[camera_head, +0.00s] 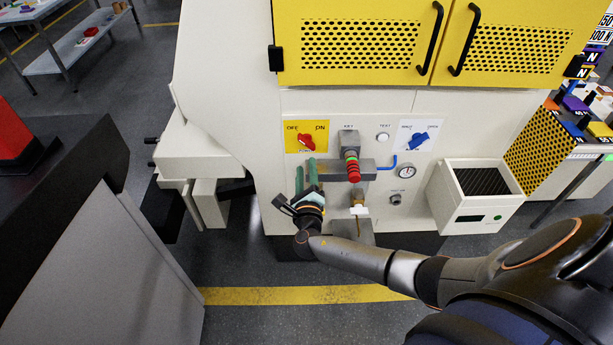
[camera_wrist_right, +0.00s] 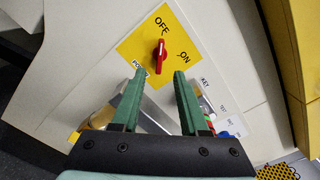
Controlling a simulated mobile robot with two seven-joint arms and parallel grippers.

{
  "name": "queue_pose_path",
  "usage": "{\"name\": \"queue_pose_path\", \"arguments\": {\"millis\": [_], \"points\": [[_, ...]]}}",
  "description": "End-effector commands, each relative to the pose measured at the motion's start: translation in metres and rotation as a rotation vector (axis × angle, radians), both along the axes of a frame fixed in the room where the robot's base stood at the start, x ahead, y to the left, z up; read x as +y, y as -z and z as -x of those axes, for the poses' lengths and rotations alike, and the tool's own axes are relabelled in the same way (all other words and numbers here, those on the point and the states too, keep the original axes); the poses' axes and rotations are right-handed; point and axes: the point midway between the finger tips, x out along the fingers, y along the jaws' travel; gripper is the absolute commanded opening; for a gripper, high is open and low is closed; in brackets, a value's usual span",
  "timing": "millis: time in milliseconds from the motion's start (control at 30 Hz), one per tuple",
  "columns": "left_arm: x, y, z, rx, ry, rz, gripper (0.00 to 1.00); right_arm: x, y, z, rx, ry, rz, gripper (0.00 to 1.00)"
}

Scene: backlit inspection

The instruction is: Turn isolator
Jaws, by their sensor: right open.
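The isolator is a red rotary knob (camera_head: 306,143) on a yellow plate (camera_head: 292,132) marked OFF and ON, on the white machine front. In the right wrist view the red knob (camera_wrist_right: 160,52) shows ahead of the fingertips, on its yellow plate (camera_wrist_right: 136,45). My right gripper (camera_head: 307,172) is below the knob in the head view. Its two green fingers are apart and empty in the wrist view (camera_wrist_right: 158,80), with the knob beyond them, not touched. My left gripper is not in view.
A white bin (camera_head: 447,205) juts out at right. Yellow doors (camera_head: 355,45) with black handles are above.

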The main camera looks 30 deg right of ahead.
Motion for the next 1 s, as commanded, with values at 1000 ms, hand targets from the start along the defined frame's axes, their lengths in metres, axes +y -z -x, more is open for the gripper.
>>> {"name": "queue_pose_path", "arguments": {"millis": [1000], "points": [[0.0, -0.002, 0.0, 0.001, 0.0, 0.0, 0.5, 0.024, 0.026, 0.044, 0.005, 0.008, -0.199, 0.44]]}}
